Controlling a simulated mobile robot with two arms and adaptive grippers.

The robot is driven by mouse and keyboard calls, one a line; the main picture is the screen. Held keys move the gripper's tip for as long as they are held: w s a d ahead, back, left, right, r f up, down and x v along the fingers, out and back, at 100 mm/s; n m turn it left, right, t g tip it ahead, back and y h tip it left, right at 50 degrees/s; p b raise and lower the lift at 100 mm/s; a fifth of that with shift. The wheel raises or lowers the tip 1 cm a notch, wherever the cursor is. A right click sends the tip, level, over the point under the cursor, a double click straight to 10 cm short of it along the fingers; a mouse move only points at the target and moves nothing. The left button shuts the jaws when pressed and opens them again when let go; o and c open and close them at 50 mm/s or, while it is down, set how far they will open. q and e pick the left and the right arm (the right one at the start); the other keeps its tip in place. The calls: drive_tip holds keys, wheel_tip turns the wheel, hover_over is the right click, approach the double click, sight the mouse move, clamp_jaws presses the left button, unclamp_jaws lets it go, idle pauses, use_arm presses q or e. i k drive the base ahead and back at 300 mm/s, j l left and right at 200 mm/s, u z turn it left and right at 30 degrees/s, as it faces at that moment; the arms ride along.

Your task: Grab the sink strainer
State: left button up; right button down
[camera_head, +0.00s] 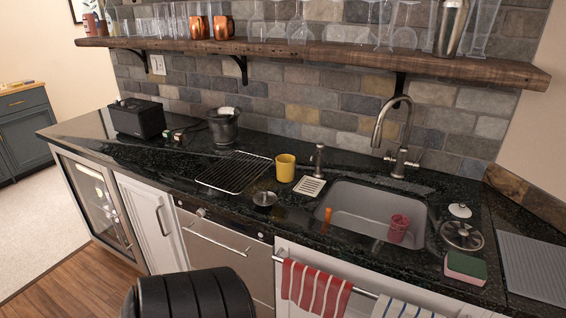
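A small round dark metal piece with a raised middle, which looks like the sink strainer (264,199), lies on the black counter left of the sink. It is near the counter's front edge, in front of a yellow mug (285,168). The grey sink (360,206) is set in the counter and holds a reddish cup (398,228) and a thin orange object (327,219). Neither of my grippers is in view.
A wire rack (234,172) lies left of the strainer, and a white slotted dish (309,186) lies right of it. A tall faucet (399,140) rises behind the sink. A glass-laden shelf (320,54) hangs above. A black ribbed shape (190,296) stands in front.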

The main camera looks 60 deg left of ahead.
sight(264, 198)
drive_tip(key=i+j+u, duration=0.35)
drive_tip(key=i, duration=0.15)
drive_tip(key=i+j+u, duration=0.15)
drive_tip(key=i+u, duration=0.15)
drive_tip(key=i, duration=0.2)
drive_tip(key=u, duration=2.1)
drive_tip(key=z, duration=0.35)
drive_tip(key=j+z, duration=0.15)
drive_tip(key=z, duration=0.15)
drive_tip(key=j+z, duration=0.1)
drive_tip(key=z, duration=0.25)
drive_tip(key=j+z, duration=0.5)
drive_tip(key=j, duration=0.25)
drive_tip(key=k+j+z, duration=0.1)
drive_tip(key=j+z, duration=0.4)
drive_tip(key=j, duration=0.25)
